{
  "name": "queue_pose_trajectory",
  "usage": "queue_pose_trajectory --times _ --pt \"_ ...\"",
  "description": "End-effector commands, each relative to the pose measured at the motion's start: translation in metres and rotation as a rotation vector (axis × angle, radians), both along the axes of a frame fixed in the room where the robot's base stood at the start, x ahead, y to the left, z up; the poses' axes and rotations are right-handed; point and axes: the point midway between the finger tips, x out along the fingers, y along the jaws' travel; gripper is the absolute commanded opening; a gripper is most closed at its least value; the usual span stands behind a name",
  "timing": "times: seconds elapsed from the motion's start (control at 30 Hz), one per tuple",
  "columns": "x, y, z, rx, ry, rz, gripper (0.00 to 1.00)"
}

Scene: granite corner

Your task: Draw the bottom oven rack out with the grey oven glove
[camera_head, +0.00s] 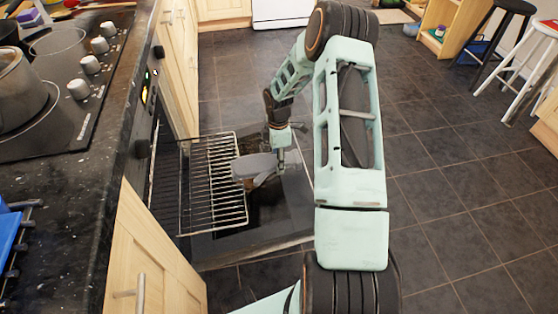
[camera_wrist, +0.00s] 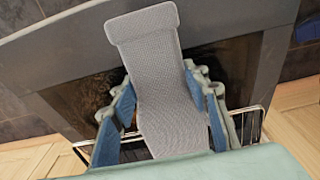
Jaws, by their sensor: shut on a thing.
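The oven rack (camera_head: 212,190) is a wire grid, partly out of the oven over the lowered oven door (camera_head: 268,222). I cannot see whether other racks are inside. The grey oven glove (camera_head: 250,166) overlaps the rack's outer edge in the head view. My gripper (camera_head: 270,170) is shut on the glove. In the wrist view the glove (camera_wrist: 155,70) lies between the blue-padded fingers, and rack wires (camera_wrist: 244,113) show at both sides behind them. Whether glove and rack touch is hidden. The oven's inside is mostly hidden.
A dark stone counter (camera_head: 80,205) with a hob and pots (camera_head: 18,90) runs along the left. A wooden cupboard door (camera_head: 150,255) stands near the oven's front side. Dark tiled floor (camera_head: 440,190) is free to the right; stools (camera_head: 500,40) stand far right.

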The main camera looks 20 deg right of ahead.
Motion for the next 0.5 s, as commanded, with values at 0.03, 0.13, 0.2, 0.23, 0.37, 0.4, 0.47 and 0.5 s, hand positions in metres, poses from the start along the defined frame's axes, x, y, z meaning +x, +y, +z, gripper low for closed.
queue_pose_trajectory --times 0.03,0.13,0.2,0.23,0.37,0.4,0.47,0.5 --pt "0.000 0.000 0.000 0.000 0.000 0.000 0.13" --pt "0.000 0.000 -0.001 0.000 0.000 0.000 0.13" --pt "0.000 -0.001 0.000 0.000 0.000 0.000 0.13" --pt "0.000 -0.003 0.000 0.000 0.000 -0.001 0.13" --pt "-0.003 -0.015 0.005 0.000 0.000 -0.003 0.13" --pt "-0.004 -0.020 0.006 0.000 0.000 -0.003 0.13" --pt "-0.005 -0.027 0.008 0.000 0.000 -0.002 0.13" --pt "-0.006 -0.031 0.009 0.000 0.000 -0.002 0.13"
